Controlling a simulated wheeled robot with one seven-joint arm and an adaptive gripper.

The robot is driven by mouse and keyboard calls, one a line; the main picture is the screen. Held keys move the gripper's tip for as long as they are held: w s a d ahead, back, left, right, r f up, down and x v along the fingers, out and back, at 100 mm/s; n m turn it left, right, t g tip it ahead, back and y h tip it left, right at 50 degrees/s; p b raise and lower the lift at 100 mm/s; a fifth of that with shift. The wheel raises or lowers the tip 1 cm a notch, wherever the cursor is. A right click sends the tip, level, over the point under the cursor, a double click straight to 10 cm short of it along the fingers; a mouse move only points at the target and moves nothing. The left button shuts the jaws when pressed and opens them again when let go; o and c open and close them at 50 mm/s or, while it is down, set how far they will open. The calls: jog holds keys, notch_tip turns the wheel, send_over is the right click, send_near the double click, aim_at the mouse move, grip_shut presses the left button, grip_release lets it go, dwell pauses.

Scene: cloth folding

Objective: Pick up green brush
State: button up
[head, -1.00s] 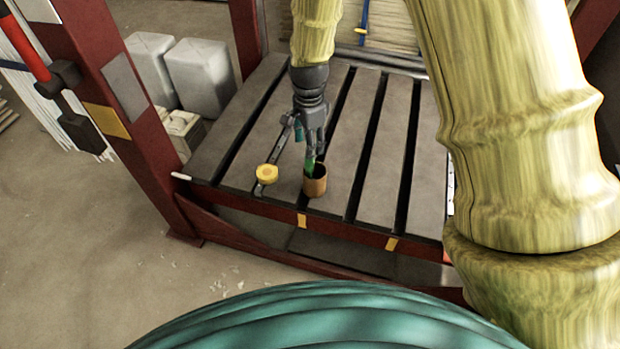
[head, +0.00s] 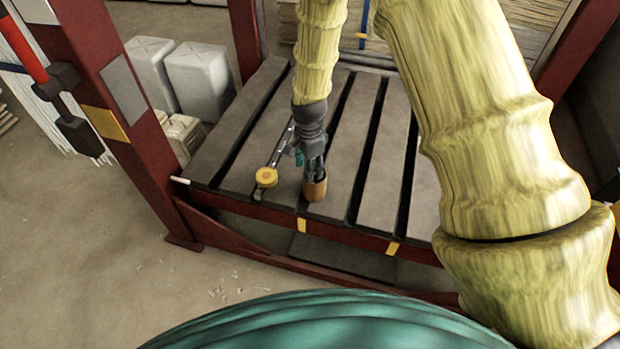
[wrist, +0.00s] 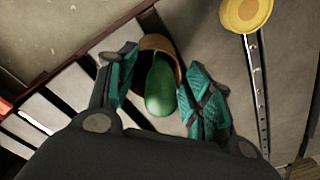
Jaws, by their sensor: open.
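The green brush (wrist: 160,88) stands in a brown cup, and in the wrist view its rounded green end points toward the camera. The cup (head: 316,190) sits near the front edge of the slatted table (head: 380,205); its rim also shows in the wrist view (wrist: 157,42). My gripper (wrist: 165,90) is open, with one teal fingertip on each side of the brush. In the head view my gripper (head: 314,172) is down at the cup's mouth and hides the brush. I cannot tell whether the fingers touch the brush.
A yellow round object (head: 266,177) lies left of the cup, beside a long metal strip with holes (head: 281,146). It also shows in the wrist view (wrist: 246,12). Dark gaps run between the table slats. The slats right of the cup are clear.

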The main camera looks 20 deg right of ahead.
jog(key=shift+f, duration=0.4)
grip_shut()
jog(key=shift+r, duration=0.15)
